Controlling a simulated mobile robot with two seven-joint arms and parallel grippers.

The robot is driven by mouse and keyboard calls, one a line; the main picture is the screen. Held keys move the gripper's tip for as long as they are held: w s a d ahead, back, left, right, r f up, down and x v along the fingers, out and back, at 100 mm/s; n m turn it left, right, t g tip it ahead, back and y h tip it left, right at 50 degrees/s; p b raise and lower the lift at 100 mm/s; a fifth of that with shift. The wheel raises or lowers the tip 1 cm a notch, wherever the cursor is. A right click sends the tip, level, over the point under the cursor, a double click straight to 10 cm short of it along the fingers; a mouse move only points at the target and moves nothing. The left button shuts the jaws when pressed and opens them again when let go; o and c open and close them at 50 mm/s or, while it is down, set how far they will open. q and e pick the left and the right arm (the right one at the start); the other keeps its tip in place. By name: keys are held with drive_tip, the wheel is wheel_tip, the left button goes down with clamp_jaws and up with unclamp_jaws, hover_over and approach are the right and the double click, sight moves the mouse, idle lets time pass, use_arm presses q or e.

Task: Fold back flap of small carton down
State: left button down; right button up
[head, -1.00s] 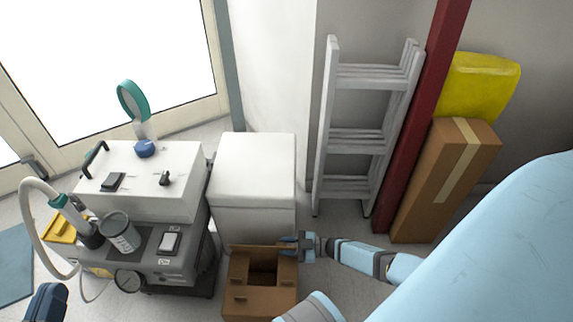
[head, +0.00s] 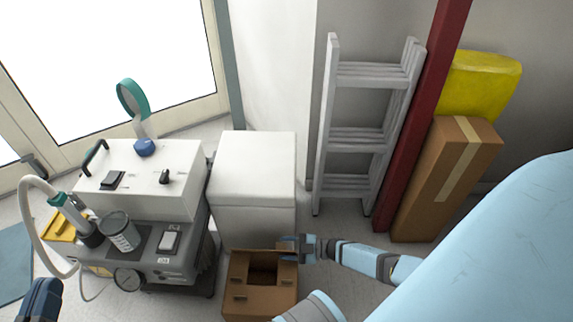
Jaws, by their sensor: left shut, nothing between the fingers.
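The small brown carton (head: 258,301) stands on the floor at the bottom middle of the head view, with a dark opening in its top. Its back flap (head: 258,253) shows as a narrow strip along the far edge; its exact angle is hard to tell. My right gripper (head: 287,247) reaches in from the right and is at the right end of this flap. Its blue fingers look apart, one on the far side and one nearer; contact with the flap is unclear. My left gripper (head: 42,299) is at the bottom left corner, shut and empty, away from the carton.
A white cabinet (head: 253,175) stands just behind the carton. The compressor unit (head: 150,235) with its hose and gauge is to the left. A ladder (head: 362,135), red post (head: 412,140) and tall brown box (head: 445,185) stand behind my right arm.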

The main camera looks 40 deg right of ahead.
use_arm(q)
drive_tip(key=shift+s+f, duration=0.1)
drive_tip(key=shift+f, duration=0.05)
use_arm(e)
drive_tip(key=shift+d, duration=0.1)
use_arm(q)
drive_tip(key=shift+s+d+f+n+g+p, duration=0.3)
drive_tip(key=shift+s+n+g+p, duration=0.4)
drive_tip(key=shift+p, duration=0.45)
use_arm(e)
drive_tip(key=v, duration=1.3)
drive_tip(key=shift+s+d, duration=0.15)
drive_tip(key=shift+s, duration=0.15)
use_arm(q)
drive_tip(key=shift+w, duration=0.15)
